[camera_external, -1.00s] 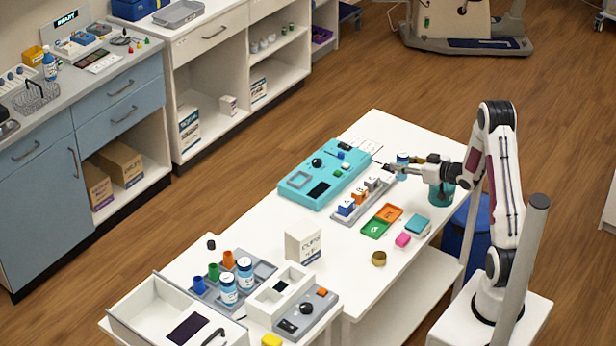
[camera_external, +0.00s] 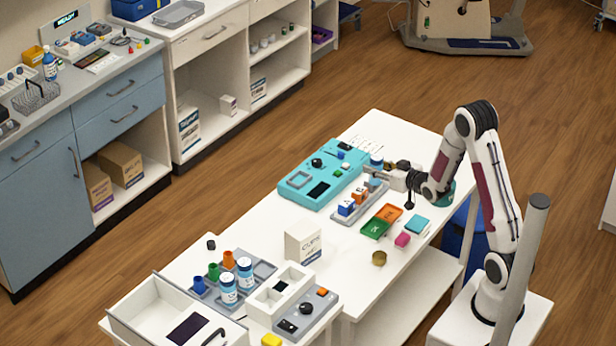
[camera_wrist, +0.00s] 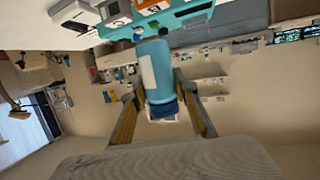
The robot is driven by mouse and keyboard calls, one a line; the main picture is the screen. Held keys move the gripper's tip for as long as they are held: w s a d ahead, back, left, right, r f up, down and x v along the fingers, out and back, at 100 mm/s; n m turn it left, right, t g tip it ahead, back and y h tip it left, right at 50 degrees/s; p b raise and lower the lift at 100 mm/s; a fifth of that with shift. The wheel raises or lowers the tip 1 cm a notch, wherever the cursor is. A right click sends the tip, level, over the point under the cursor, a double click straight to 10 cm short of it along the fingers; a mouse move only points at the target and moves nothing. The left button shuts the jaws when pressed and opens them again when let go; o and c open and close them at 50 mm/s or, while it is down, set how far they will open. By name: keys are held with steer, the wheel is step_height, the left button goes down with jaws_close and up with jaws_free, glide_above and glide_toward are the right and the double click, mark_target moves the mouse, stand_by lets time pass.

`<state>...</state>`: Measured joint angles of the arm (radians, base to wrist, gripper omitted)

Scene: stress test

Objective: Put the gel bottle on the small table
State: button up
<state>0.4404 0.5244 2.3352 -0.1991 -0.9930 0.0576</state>
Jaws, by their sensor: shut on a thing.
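The gel bottle, a blue bottle with a white label and dark blue cap (camera_wrist: 156,72), is between the two fingers of my gripper (camera_wrist: 163,112) in the wrist view. It shows there with its cap end toward the gripper. In the external view my gripper (camera_external: 384,170) holds the small blue bottle (camera_external: 376,160) above the far part of the white table (camera_external: 345,262), close to the teal panel (camera_external: 297,197). The fingers are shut on it. Whether its base touches anything is hard to tell.
A grey rack with lettered blocks (camera_external: 347,210) lies just in front of the gripper. Orange and green trays (camera_external: 376,229), a white box (camera_external: 303,242) and two other bottles (camera_external: 229,290) stand on the white furniture. Bare tabletop shows around the white box.

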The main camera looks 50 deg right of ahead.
steer(key=w+a+r+n+y, duration=0.1)
steer(key=a+r+y, duration=0.1)
steer(key=a, duration=0.9)
steer(key=w+a+r+n+y, duration=0.1)
steer(key=a+r+n, duration=0.1)
steer(key=a, duration=0.9)
steer(key=shift+r+y, duration=0.4)
steer(key=shift+w+a, duration=0.1)
steer(key=w+a+n+y, duration=0.1)
steer(key=a, duration=0.3)
steer(key=w+a+f+n+y, duration=0.1)
steer(key=a+y, duration=0.1)
steer(key=a, duration=0.2)
steer(key=w+a+n+y, duration=0.1)
steer(key=a, duration=0.3)
steer(key=shift+w+f+n+y, duration=0.3)
steer(key=shift+f, duration=0.1)
steer(key=a+n+g+y, duration=0.3)
steer(key=a+n+y, duration=0.2)
steer(key=a, duration=1)
steer(key=shift+w+r+g+y, duration=0.15)
steer(key=shift+w+g+y, duration=0.15)
steer(key=shift+g+y, duration=0.1)
steer(key=shift+d, duration=0.1)
